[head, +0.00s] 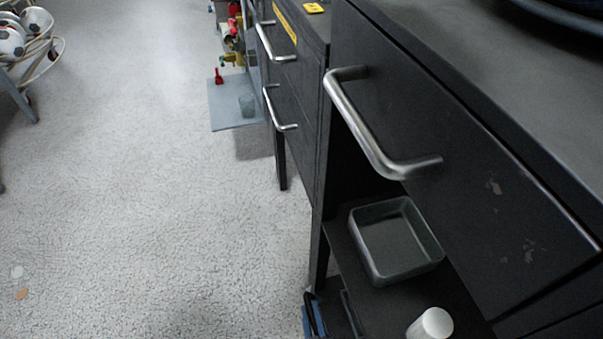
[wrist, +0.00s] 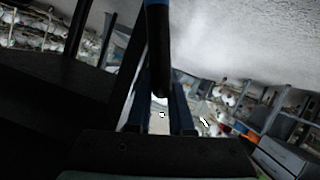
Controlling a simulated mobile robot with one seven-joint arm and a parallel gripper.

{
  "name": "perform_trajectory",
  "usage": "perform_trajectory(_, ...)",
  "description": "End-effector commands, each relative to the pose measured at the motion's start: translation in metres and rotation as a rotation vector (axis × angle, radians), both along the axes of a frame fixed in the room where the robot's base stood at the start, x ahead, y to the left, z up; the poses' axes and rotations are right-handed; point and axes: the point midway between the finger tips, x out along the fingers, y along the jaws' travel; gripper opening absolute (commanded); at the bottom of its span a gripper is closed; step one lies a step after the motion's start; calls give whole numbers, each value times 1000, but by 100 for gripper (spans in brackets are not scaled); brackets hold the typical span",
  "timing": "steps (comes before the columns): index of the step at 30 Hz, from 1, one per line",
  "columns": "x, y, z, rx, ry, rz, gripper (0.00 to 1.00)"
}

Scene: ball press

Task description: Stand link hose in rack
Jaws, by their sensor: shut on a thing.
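In the wrist view, my gripper (wrist: 162,128) has two dark blue fingers close together. It is shut on a long dark rod-like thing, which I take to be the link hose (wrist: 157,45). I cannot make out the hose in the head view, and I cannot tell which thing is the task's rack in either view.
Dark cabinets with metal handles (head: 375,140) fill the right of the head view. Below are a grey open tray (head: 362,255) and a white cylinder (head: 432,324). A ball stand (head: 50,62) is at upper left. The pale floor (head: 150,200) between is mostly clear.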

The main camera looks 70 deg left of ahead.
Motion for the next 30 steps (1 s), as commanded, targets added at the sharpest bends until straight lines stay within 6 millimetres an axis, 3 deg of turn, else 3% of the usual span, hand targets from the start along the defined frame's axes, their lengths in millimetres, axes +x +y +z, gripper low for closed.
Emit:
perform_trajectory(20,55,-4,-6,3,1,-1,0)
perform_trajectory(30,83,-6,-6,13,119,-2,0)
